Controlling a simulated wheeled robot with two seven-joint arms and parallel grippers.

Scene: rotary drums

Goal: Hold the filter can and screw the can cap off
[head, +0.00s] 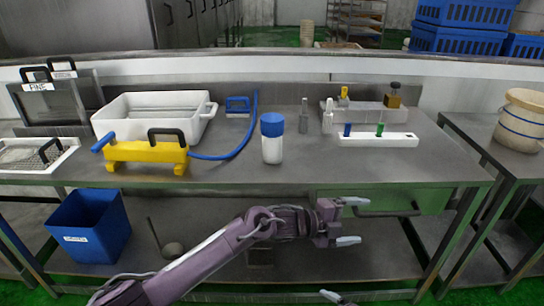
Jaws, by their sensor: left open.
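The filter can (272,150) stands upright on the steel table near its front middle, a white cylinder. Its blue can cap (272,125) sits on top. My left gripper (354,221) is open and empty, with its fingers pointing right. It is lower in the picture and to the right of the can, in front of the table's green front panel, and does not touch the can. Only a small fingertip part of my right gripper (338,298) shows at the bottom edge; the rest is out of view.
A yellow block with a blue handle (145,152) and a blue hose (240,138) lie left of the can. A white tub (150,118) stands behind them. A white rack (372,140) with coloured plugs is at right.

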